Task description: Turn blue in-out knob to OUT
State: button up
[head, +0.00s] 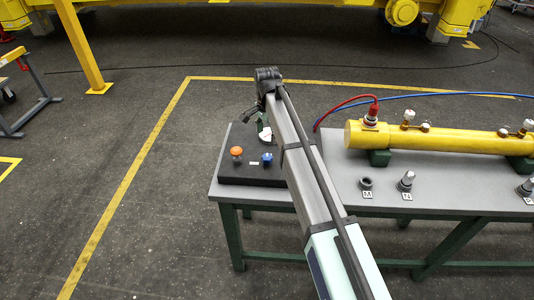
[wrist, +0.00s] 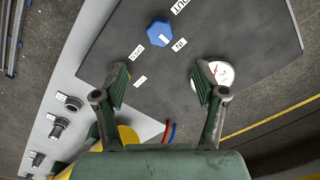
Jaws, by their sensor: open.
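The blue knob (head: 267,158) sits on the black panel (head: 230,172) at the left end of the table. In the wrist view the blue knob (wrist: 159,32) is at the top middle, with the OUT label (wrist: 180,6) above right and the IN label (wrist: 179,44) below right. A small pale mark shows on its lower right face. My gripper (wrist: 160,80) is open and empty, its fingertips apart from the knob. In the head view my arm mostly hides the gripper.
An orange knob (head: 236,152) is left of the blue one. A round white gauge (wrist: 216,75) shows beside my right finger. A yellow cylinder (head: 440,138) with a red hose (head: 345,101) lies on the grey table (head: 345,180). Several fittings stand along its front.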

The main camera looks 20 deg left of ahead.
aim_at(267, 157)
notch_tip(267, 157, down, 11)
jog(key=p, duration=0.2)
jog(key=shift+p, duration=0.35)
jog(key=c, duration=1.1)
